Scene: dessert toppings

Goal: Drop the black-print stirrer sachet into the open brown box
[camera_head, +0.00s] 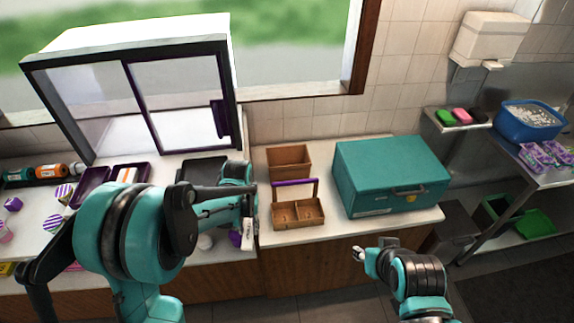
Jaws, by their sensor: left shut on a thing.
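A slim white sachet with dark print (248,237) hangs upright from my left gripper (246,220), which is shut on it near the front edge of the counter. The print is too small to read. The open brown box (289,160) stands against the tiled wall, behind and to the right of the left gripper. It looks empty. My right gripper (358,254) is low in front of the counter, apart from everything; its fingers are too small to tell open from shut.
A brown divided caddy with a purple handle (298,214) stands in front of the box, close to my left gripper. A closed teal case (390,175) stands to the right. A glass-fronted cabinet (140,90) and dark trays (92,187) are on the left.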

